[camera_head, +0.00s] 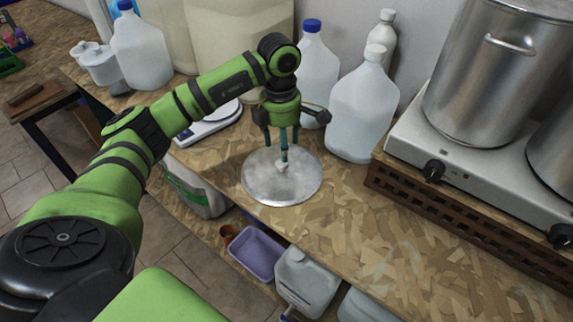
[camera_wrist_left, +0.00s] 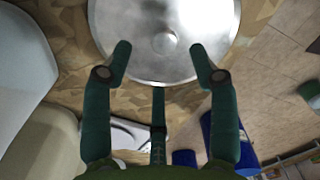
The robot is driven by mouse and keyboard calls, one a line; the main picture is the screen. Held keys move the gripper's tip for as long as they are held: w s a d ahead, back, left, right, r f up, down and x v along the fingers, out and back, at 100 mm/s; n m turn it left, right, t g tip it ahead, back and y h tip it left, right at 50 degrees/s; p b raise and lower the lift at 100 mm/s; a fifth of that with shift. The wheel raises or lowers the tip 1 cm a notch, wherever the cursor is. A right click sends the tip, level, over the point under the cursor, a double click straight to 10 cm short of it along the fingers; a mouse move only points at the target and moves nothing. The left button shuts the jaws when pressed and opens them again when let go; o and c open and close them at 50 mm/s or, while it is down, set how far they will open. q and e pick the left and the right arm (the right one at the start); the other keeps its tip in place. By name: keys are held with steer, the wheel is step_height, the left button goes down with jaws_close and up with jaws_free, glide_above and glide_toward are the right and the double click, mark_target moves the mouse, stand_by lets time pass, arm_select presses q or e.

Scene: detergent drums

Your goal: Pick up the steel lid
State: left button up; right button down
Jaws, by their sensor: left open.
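The steel lid (camera_head: 300,188), a round grey disc with a small pale knob at its middle, lies flat on the chipboard worktop near its front edge. My left gripper (camera_head: 284,148) points down from above, over the knob. Its fingers are spread and nothing is between them. In the left wrist view the lid (camera_wrist_left: 190,22) fills the top middle, its far part cut off by the frame. The open fingertips of the left gripper (camera_wrist_left: 160,58) stand on either side, a little short of the knob. I cannot tell if any finger touches the lid. My right gripper is not in view.
Translucent jugs (camera_head: 362,110) stand behind the lid to the right. A white scale (camera_head: 212,122) sits behind left. A hotplate (camera_head: 465,165) with steel pots (camera_head: 490,75) is at right. The worktop (camera_head: 400,235) right of the lid is clear. A purple bin (camera_head: 257,252) sits below.

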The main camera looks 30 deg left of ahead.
mark_target(282, 168)
arm_select(q)
steer(key=shift+s+a+f, duration=0.1)
steer(key=shift+a, duration=0.2)
steer(key=shift+s+f+p, duration=0.1)
steer(key=shift+f+p, duration=0.25)
steer(key=shift+p, duration=0.15)
steer(key=f+p, duration=0.2)
steer(key=f, duration=0.1)
steer(key=f+p, duration=0.1)
steer(key=f, duration=0.1)
steer(key=shift+s+d+f, duration=0.1)
steer(key=shift+d+f, duration=0.05)
steer(key=shift+d, duration=0.2)
steer(key=shift+f, duration=0.3)
steer(key=shift+r, duration=0.1)
jaws_close()
